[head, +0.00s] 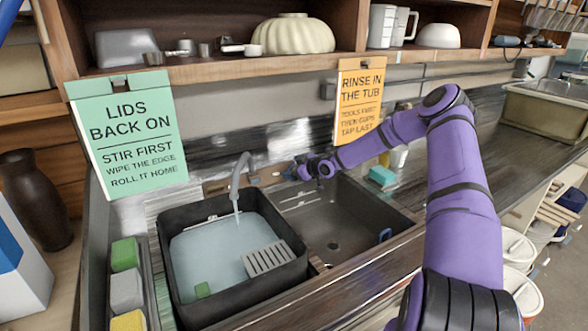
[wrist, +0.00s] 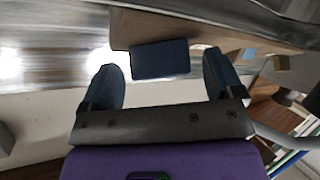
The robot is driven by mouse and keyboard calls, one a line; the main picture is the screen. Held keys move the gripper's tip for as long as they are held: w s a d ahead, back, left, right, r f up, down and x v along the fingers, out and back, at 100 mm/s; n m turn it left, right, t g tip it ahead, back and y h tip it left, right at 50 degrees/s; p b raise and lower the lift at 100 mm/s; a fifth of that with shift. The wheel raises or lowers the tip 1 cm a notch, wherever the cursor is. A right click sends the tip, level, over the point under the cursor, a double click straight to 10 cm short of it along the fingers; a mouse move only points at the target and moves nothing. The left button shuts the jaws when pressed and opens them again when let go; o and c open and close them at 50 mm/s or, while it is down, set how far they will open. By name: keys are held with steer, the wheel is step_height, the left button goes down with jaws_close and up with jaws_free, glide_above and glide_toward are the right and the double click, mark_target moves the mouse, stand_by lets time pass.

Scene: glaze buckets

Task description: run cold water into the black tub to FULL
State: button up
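The black tub (head: 180,298) sits in the left sink bay with pale blue water (head: 215,250) in it, the surface below the rim. A grey tap (head: 239,172) curves over it, and a thin stream appears to fall from its spout. A pale mark shows on the tub's inner back wall; I cannot read it. My gripper (head: 308,169) is behind the sink, right of the tap. In the wrist view, my gripper (wrist: 159,62) is open, with a dark blue block (wrist: 160,60) between its fingers and gaps on both sides. I cannot tell if this is the tap's control.
The right sink bay (head: 340,240) is empty of water. Sponges (head: 126,289) line the left edge. Two signs (head: 122,130) hang from the shelf (head: 220,68) above.

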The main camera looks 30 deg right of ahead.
steer(key=c, duration=0.8)
steer(key=shift+c, duration=0.2)
steer(key=shift+a+m, duration=0.1)
steer(key=shift+m, duration=0.2)
steer(key=m+h, duration=0.1)
steer(key=m, duration=0.1)
steer(key=m+t+h, duration=0.1)
steer(key=m+h, duration=0.1)
steer(key=shift+s+a+m, duration=0.1)
steer(key=shift+a+m, duration=0.1)
steer(key=shift+m, duration=0.1)
steer(key=shift+m+t+h, duration=0.4)
steer(key=shift+m+h, duration=0.6)
steer(key=shift+m, duration=0.7)
steer(key=o, duration=0.9)
steer(key=v, duration=1.1)
steer(key=shift+a, duration=0.1)
